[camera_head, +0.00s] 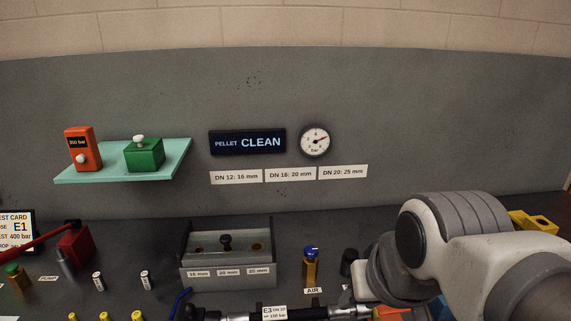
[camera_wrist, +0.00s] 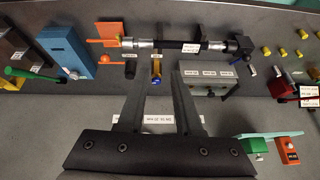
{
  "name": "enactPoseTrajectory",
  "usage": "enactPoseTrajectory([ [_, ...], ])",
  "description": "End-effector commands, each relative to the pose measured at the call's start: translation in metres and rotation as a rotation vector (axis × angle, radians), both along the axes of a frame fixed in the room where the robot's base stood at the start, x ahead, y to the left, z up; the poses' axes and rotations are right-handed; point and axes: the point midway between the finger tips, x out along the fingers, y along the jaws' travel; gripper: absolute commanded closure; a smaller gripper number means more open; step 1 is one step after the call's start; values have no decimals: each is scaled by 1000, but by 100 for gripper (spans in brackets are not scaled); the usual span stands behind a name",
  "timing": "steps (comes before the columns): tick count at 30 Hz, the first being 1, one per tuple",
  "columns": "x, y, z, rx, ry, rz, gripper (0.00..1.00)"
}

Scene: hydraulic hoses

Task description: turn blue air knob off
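The blue air knob (camera_head: 311,252) sits on top of an upright brass post on the bench, behind an "AIR" label (camera_head: 313,290). In the wrist view the blue knob (camera_wrist: 154,82) appears small at the end of the brass post. My gripper (camera_wrist: 159,78) is open, with two dark fingers spread apart and nothing between them up close. The knob lines up between the fingertips in the wrist picture, but it looks farther off and not touched. In the head view my arm comes in from the right; the fingers are not clearly visible there.
A black cylinder (camera_head: 348,262) stands just right of the knob. A grey box with holes (camera_head: 228,272) is to its left. A hose (camera_wrist: 190,46) lies along the bench near the post. A round gauge (camera_head: 315,141) and a "PELLET CLEAN" sign (camera_head: 247,142) are on the back wall.

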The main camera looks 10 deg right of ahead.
Motion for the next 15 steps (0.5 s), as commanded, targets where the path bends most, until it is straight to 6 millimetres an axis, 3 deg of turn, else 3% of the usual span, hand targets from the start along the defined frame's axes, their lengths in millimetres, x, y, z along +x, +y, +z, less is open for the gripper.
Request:
enactPoseTrajectory([
  [1,7,1,6,36,15,-36,55],
  [7,46,6,23,249,96,-288,19],
  [15,112,4,33,521,225,-709,19],
])
